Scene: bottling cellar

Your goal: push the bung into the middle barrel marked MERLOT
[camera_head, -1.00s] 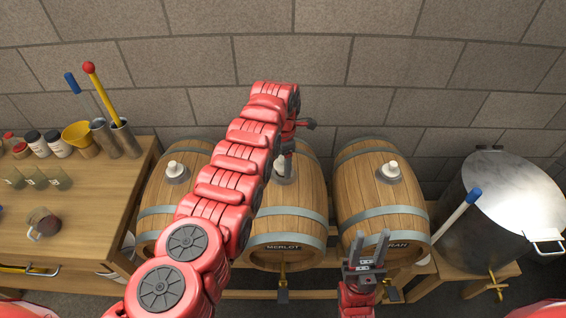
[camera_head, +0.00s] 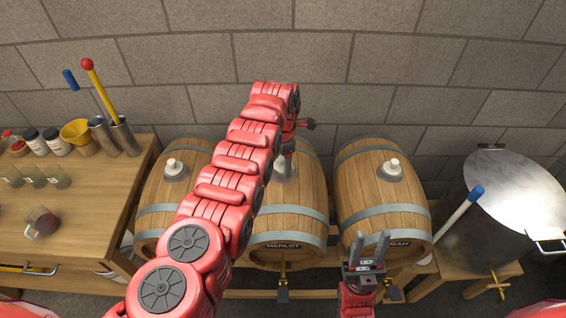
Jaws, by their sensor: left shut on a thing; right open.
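The middle barrel (camera_head: 288,223) lies on its side on a low wooden stand, with a MERLOT label on its front end. My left arm crosses in front of its left part. My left gripper (camera_head: 288,145) points down over the barrel's top and is shut on the pale bung (camera_head: 281,170), at the barrel's bung hole. The arm partly hides the bung, and I cannot tell how deep it sits. My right gripper (camera_head: 369,241) is open and empty, fingers up, in front of the right barrel's lower end.
The left barrel (camera_head: 153,203) and right barrel (camera_head: 372,190) stand close on either side, each with a pale bung on top. A steel pot (camera_head: 500,215) stands at the right. A wooden bench (camera_head: 95,215) with jars and tools fills the left. A block wall is close behind.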

